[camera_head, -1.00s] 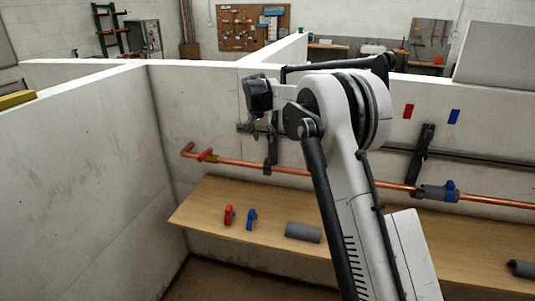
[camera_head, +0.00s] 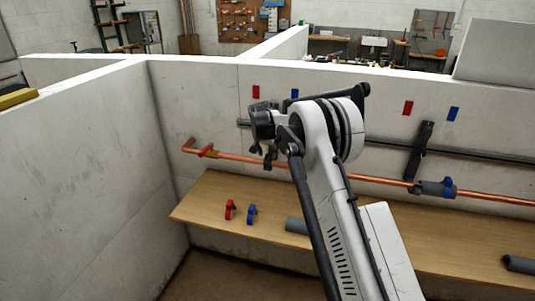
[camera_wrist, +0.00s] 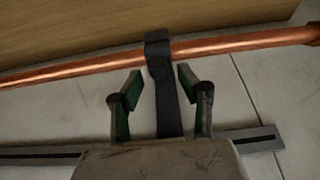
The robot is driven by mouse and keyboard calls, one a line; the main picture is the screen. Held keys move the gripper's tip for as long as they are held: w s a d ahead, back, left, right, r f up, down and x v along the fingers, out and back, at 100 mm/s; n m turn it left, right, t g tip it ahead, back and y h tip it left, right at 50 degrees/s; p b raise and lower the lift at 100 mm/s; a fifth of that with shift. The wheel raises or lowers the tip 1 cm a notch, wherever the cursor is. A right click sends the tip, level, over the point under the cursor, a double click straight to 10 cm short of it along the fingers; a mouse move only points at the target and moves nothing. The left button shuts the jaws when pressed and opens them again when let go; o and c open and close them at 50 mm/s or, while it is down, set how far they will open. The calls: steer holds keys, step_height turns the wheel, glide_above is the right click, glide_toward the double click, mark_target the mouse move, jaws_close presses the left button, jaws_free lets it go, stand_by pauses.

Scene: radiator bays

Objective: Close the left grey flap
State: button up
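A dark grey strap-like flap (camera_wrist: 165,100) stands in the middle of the wrist view, running from the rail to the copper pipe (camera_wrist: 95,70), where its end laps the pipe. Whether it is fastened there I cannot tell. My gripper (camera_wrist: 160,83) is open, with one finger on each side of the flap and nothing visibly gripped. In the head view my gripper (camera_head: 264,150) is at the left bracket by the wall, and my arm hides most of that bracket. A similar dark flap (camera_head: 421,150) is on the right bracket.
A wooden shelf (camera_head: 205,205) runs below the pipe, carrying a red clip (camera_head: 229,209), a blue clip (camera_head: 251,214) and grey tubes (camera_head: 296,225). A blue-ended grey sleeve (camera_head: 437,188) is on the pipe at right. A white partition (camera_head: 85,170) bounds the left.

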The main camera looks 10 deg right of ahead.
steer(key=shift+w+d+f, duration=0.15)
steer(key=shift+w+f, duration=0.05)
steer(key=shift+f, duration=0.45)
steer(key=shift+c, duration=0.3)
jaws_close()
steer(key=shift+w, duration=0.1)
steer(key=shift+w+d+f+g+y+b, duration=0.1)
steer(key=shift+w+d+g+y+b, duration=0.1)
steer(key=shift+w+g+y+b, duration=0.45)
steer(key=shift+d+g, duration=0.1)
steer(key=shift+g, duration=0.55)
steer(key=shift+s, duration=0.1)
